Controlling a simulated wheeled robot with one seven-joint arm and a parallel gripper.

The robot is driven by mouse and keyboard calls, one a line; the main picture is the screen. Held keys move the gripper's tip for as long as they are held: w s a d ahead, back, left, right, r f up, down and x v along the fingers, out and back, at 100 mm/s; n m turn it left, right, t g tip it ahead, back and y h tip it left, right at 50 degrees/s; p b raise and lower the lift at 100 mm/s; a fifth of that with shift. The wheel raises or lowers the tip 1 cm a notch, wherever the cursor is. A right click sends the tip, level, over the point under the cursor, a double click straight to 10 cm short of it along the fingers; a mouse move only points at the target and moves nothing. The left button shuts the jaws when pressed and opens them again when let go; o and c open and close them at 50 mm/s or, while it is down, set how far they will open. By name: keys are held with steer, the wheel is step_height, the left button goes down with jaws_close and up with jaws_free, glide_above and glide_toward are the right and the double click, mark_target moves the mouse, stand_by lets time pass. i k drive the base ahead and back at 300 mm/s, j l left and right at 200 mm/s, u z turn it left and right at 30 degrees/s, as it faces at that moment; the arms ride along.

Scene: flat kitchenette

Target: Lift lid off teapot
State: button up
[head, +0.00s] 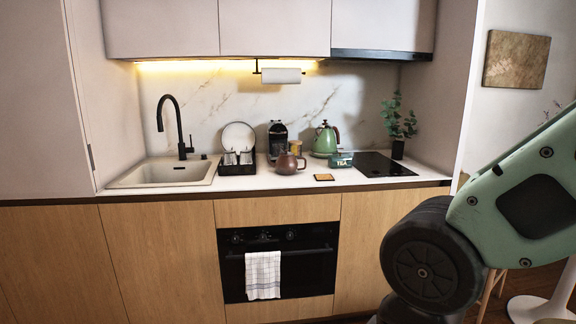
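A brown teapot (286,165) stands on the white countertop, near the front edge and right of the dish rack. Its lid (287,154) appears to sit on top of the pot, though it is small in the picture. The handle is on the left or right side; I cannot tell clearly at this size. My gripper is not in view. Only part of my arm shows, large at the right side, well apart from the teapot.
A green kettle (325,140) stands behind and right of the teapot. Left are a dish rack (237,166) and sink (165,174). A black hob (383,164) and plant (398,125) are right.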

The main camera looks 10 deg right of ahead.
mark_target(286, 154)
steer(key=i+j, duration=0.15)
steer(key=i, duration=0.5)
steer(key=i+j, duration=0.15)
steer(key=i, duration=0.55)
steer(key=i+j, duration=0.15)
steer(key=i, duration=0.5)
